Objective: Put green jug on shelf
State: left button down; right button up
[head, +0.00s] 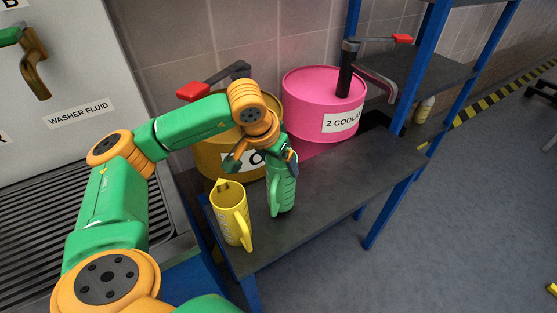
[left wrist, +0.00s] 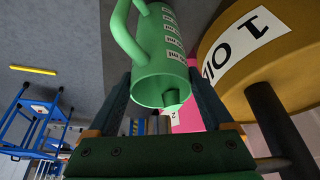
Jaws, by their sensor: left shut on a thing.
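The green jug (head: 281,192) is upright over the grey shelf top (head: 335,190), just right of the yellow jug (head: 231,212). I cannot tell whether its base touches the shelf. My left gripper (head: 283,156) is at the jug's upper part and shut on it. In the left wrist view the green jug (left wrist: 160,55) shows with its rim and spout towards the camera, its handle to the left and labels down its side. The left gripper's fingers (left wrist: 163,108) stand on both sides of it there. My right gripper is not in view.
A yellow oil drum (head: 210,140) stands behind my left gripper and a pink coolant drum (head: 315,100) to its right, both with red-handled pumps. Blue posts (head: 432,45) frame the shelving. The shelf top is clear to the right of the jug. A washer fluid cabinet (head: 70,75) stands at left.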

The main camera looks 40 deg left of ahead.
pick_arm(q)
jog(key=shift+f+b, duration=0.3)
jog(key=shift+f, duration=0.15)
grip_release()
jog(key=p+v, duration=0.1)
jog(key=v, duration=1.2)
jog(key=shift+w+r+p, duration=0.2)
jog(key=shift+w+p, duration=0.05)
jog(key=shift+p, duration=0.05)
